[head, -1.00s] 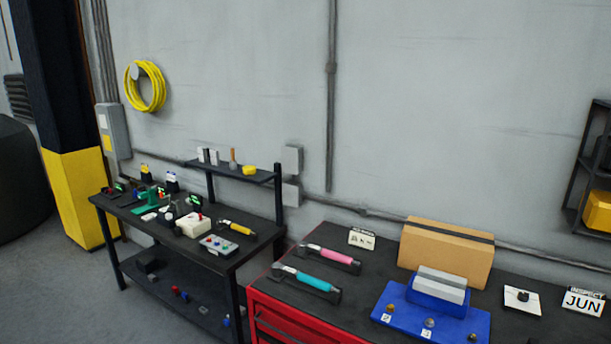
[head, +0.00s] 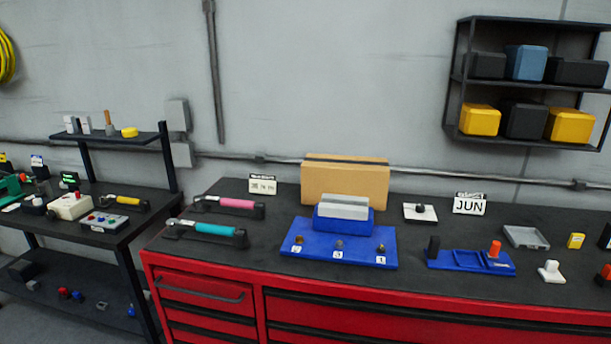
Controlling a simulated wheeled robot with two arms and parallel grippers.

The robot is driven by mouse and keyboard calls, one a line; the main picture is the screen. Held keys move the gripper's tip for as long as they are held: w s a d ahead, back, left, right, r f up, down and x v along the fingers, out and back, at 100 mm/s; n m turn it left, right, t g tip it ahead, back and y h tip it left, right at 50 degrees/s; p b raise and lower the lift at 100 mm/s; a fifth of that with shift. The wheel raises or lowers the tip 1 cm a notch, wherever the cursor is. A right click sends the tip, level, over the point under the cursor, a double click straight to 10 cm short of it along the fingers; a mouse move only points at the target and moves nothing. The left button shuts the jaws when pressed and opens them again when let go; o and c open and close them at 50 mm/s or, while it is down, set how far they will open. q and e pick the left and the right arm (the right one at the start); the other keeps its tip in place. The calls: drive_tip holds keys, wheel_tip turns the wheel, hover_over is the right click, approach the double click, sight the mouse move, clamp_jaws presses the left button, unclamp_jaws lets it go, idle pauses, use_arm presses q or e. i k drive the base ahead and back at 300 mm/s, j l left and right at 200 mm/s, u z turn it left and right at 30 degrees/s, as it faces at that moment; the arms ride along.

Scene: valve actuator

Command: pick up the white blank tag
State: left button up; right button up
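I cannot tell for sure which thing is the white blank tag. A flat white square plate with a dark knob (head: 411,216) lies on the dark top of the red cabinet, behind the blue trays. A small white piece with an upright stub (head: 551,275) stands near the front edge at the right. A white sign reading "JUN" (head: 470,205) and a small white card with dark marks (head: 262,186) stand toward the back. Neither of my grippers shows in the head view.
The red cabinet (head: 205,313) carries a blue board with small numbered parts (head: 318,257), a cardboard box (head: 345,184), a blue tray (head: 457,262), a grey tray (head: 526,238) and cyan- and pink-handled tools. A wall shelf (head: 527,87) hangs at the right; a black bench (head: 112,237) stands left.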

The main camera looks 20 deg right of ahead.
sight(550, 273)
drive_tip(key=z, duration=2.05)
